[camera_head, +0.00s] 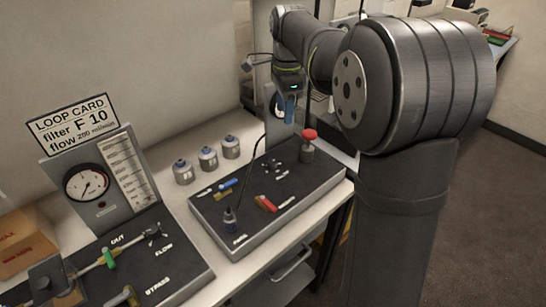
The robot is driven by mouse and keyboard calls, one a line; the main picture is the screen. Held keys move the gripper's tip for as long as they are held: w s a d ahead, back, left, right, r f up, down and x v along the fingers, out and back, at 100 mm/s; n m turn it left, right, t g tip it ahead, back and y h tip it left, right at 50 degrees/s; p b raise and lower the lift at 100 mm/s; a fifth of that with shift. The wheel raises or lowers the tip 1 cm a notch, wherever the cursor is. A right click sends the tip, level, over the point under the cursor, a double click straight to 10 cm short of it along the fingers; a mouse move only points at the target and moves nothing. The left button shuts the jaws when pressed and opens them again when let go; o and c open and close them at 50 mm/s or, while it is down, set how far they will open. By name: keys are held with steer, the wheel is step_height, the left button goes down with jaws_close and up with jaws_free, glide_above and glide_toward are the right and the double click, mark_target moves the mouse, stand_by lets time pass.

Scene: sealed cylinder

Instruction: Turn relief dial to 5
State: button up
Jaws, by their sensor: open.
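My gripper (287,108) hangs open, with blue on its fingers, above the far end of a dark panel box (241,207) on the bench. I see nothing held in it, though it is small here. On the box, a red mushroom-shaped knob (309,135) stands on a grey post, to the right of and below my gripper in the picture. A small dark fitting with several light marks (276,167) lies near the box's middle; I cannot tell whether it is the relief dial. No dial number is readable. My gripper appears apart from the box.
Several grey canisters (208,158) stand behind the box. A blue-handled lever (228,184), a red-handled lever (266,204) and a small bottle-like fitting (230,219) with a thin black line rise from it. At left are a gauge (87,183), a loop card (72,122) and a valve panel (160,268).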

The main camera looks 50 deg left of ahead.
mark_target(272, 161)
steer(key=f, duration=0.5)
steer(key=s+a+f, duration=0.1)
steer(key=f, duration=0.5)
steer(key=s+a+f, duration=0.1)
steer(key=f, duration=0.5)
steer(key=shift+s+a+f, duration=0.1)
steer(key=shift+s+f, duration=0.1)
steer(key=shift+s, duration=0.05)
steer(key=shift+c, duration=0.5)
steer(key=c, duration=0.9)
